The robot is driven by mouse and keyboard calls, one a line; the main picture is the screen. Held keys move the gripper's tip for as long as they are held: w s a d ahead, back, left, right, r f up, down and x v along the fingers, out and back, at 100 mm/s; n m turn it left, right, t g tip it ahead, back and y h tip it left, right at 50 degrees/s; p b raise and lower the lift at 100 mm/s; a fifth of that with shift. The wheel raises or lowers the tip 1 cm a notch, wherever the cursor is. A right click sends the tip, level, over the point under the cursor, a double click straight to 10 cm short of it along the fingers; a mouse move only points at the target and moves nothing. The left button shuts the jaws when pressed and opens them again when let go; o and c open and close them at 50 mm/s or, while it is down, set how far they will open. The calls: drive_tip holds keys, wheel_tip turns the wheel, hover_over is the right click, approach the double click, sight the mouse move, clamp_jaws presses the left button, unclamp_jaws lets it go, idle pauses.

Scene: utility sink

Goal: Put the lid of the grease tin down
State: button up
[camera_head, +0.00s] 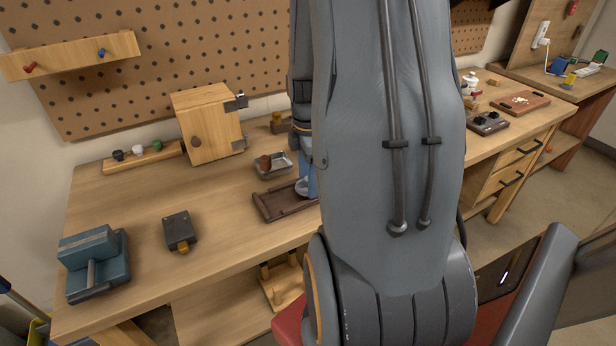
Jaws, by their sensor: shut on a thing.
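My arm fills the middle of the view and hides most of my gripper (310,180). Only a blue part of the gripper shows at the arm's left edge, above a brown wooden tray (272,208). A pale grey round piece (301,187), which looks like the lid of the grease tin, is at the gripper, over the tray's right part. My gripper is shut on it. I cannot tell whether the lid touches the tray. The tin itself is not clearly visible; it may be behind my arm.
A small metal tray (284,171) with a brown item lies behind the brown tray. A wooden box (208,128) stands against the pegboard. A dark block (180,231) and a blue vise-like tool (93,262) sit at the left. The bench between them is clear.

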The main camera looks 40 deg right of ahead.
drive_tip(key=shift+f, duration=0.1)
drive_tip(key=o, duration=1)
wheel_tip(320, 180, up, 12)
drive_tip(key=b, duration=0.2)
drive_tip(key=shift+s+a+f+m+t, duration=0.15)
drive_tip(key=shift+s+a+f+m, duration=0.65)
drive_tip(key=shift+a+m, duration=2.3)
drive_tip(key=shift+s+a+f+m+t, duration=0.15)
drive_tip(key=shift+a+f+m, duration=1.25)
drive_tip(key=shift+a, duration=3.5)
drive_tip(key=shift+s+a+f+m+t, duration=0.3)
drive_tip(key=shift+a+f+m, duration=1.35)
drive_tip(key=shift+a, duration=2.35)
drive_tip(key=shift+s+r+m, duration=0.1)
drive_tip(key=shift+r+m, duration=0.25)
